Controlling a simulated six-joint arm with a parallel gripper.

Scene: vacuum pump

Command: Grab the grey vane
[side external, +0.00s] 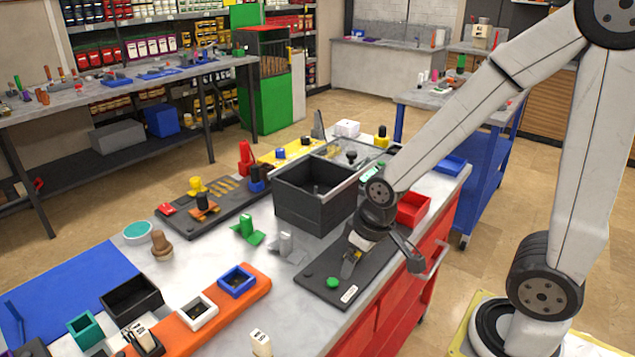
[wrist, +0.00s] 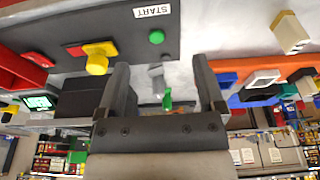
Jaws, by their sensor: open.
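The grey vane (side external: 287,243) is a small light-grey piece standing on the pale tabletop, just left of the dark START plate. A similar green piece (side external: 247,229) stands to its left. My gripper (side external: 350,264) points down over the dark plate, to the right of the grey vane and apart from it. In the wrist view my gripper (wrist: 160,68) shows two spread dark fingers with nothing held between them. The grey vane (wrist: 156,77) appears in the gap between them, with the green piece (wrist: 167,100) beyond it.
The dark plate (side external: 318,272) carries a green button (side external: 333,283) and a yellow-and-red knob (wrist: 98,58). A black box (side external: 307,196) stands behind the vane. A brown knob-shaped piece (side external: 161,245) and an orange strip with trays (side external: 222,310) lie left. Bare tabletop surrounds the vane's front.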

